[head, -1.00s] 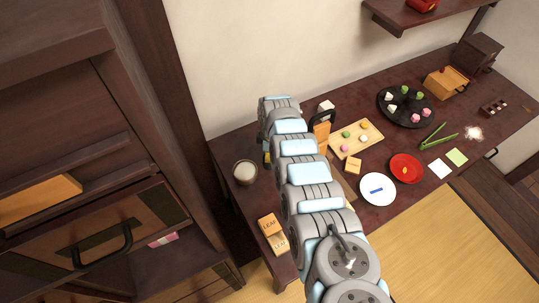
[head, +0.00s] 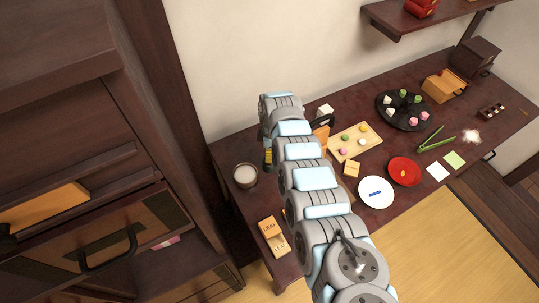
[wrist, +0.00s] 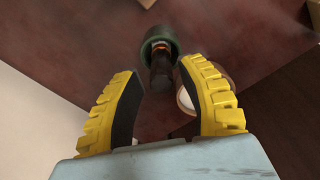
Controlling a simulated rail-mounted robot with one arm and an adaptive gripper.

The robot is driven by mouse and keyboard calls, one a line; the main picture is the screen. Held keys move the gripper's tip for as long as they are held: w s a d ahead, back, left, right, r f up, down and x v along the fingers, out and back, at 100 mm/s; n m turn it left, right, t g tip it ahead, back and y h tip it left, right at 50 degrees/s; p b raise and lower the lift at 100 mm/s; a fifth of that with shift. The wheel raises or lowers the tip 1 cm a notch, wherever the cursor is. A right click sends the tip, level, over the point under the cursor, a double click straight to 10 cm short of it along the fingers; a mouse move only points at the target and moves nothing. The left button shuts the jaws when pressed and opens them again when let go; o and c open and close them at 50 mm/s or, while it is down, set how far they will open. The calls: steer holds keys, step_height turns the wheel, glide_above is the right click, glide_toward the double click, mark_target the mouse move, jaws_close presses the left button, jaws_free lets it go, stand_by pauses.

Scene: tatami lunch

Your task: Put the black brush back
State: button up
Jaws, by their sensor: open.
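In the wrist view, a dark upright piece with a dark green round end (wrist: 158,33) and an orange-brown band lies ahead, between the fingertips in the picture. It may be the black brush, perhaps in a green holder; I cannot tell for sure. My gripper (wrist: 160,70) is open, its yellow fingers on either side of this piece in the picture, with no clear contact. In the head view my arm hides most of the gripper; only a bit of yellow (head: 268,157) shows near the table's back left, and the brush cannot be made out.
A brown bowl with white inside (head: 245,175) stands left of my gripper; a pale rim (wrist: 185,101) shows behind the right finger. A wooden sweets tray (head: 370,145) and white plate (head: 376,204) lie right of my arm.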

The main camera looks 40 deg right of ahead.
steer(key=shift+s+r+p, duration=0.2)
steer(key=shift+r+p, duration=0.35)
steer(key=shift+r, duration=3.55)
